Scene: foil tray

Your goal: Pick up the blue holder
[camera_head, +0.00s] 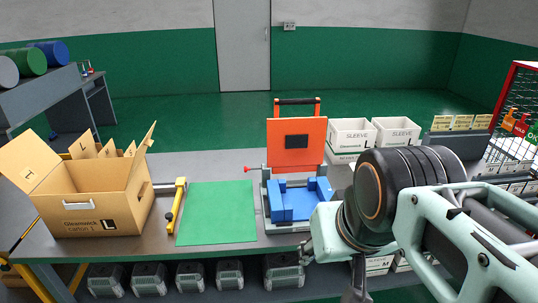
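The blue holder (297,207) sits in a grey fixture (269,222) on the table, in front of a raised orange panel (284,157). It has raised blue blocks at its left and right sides. My arm fills the right foreground and stands just right of the holder, close to its right side in the picture. A narrow grey part at the bottom edge, below my wrist, looks like part of my gripper (357,285). Its fingers are mostly cut off by the frame, so I cannot tell whether it is open or shut. No contact with the holder shows.
A green mat (217,212) lies clear left of the fixture. Farther left are a yellow-handled tool (176,205) and an open cardboard carton (92,214). White sleeve boxes (351,136) stand behind right. A red-framed wire rack (513,105) is at far right.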

